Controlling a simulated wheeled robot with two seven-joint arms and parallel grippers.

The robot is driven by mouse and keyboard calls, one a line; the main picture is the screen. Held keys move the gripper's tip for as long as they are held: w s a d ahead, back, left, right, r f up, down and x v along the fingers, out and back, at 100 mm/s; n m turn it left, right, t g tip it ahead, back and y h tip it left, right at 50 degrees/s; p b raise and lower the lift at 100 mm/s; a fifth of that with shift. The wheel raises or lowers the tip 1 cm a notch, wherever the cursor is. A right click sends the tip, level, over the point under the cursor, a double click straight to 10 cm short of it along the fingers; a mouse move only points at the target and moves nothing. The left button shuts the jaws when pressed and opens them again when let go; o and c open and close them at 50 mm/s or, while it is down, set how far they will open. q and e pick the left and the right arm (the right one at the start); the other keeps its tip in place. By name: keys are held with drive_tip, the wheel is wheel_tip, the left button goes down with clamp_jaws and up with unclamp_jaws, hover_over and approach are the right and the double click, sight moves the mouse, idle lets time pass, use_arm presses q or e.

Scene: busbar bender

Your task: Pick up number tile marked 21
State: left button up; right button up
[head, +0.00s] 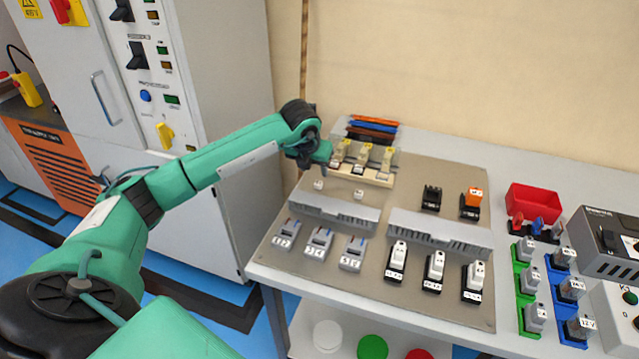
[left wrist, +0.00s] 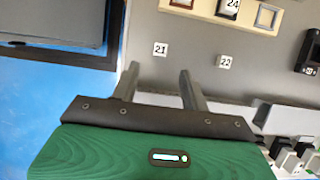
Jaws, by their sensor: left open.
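The tile marked 21 (left wrist: 160,49) is a small white square lying flat on the grey-brown board. In the head view it is the left one of two small white tiles (head: 318,184), though its number is too small to read there. My left gripper (left wrist: 159,70) is open and empty. In the left wrist view its fingertips lie just below the tile, one to each side; the height above the board is hard to tell. In the head view the left gripper (head: 312,162) is over the board's back left part. My right gripper is not in view.
The tile marked 22 (left wrist: 225,61) lies close to the right. A cream holder (head: 365,175) with tile 24 (left wrist: 229,7) stands behind. A grey slotted duct (head: 335,212) runs in front, with several breakers beyond. The board's left edge is near.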

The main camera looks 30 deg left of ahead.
sight(318, 184)
use_arm(q)
drive_tip(key=shift+x, duration=1.1)
drive_tip(key=shift+w+f, duration=0.2)
drive_tip(key=shift+f, duration=0.3)
drive_tip(key=p+x, duration=0.1)
drive_tip(key=x, duration=0.3)
drive_tip(key=shift+w+a+f, duration=0.1)
drive_tip(key=shift+f, duration=0.1)
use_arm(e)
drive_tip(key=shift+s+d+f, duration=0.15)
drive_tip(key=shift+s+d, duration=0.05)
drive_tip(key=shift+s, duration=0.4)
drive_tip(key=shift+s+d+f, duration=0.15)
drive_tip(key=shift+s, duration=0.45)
use_arm(q)
drive_tip(key=shift+c, duration=0.3)
clamp_jaws()
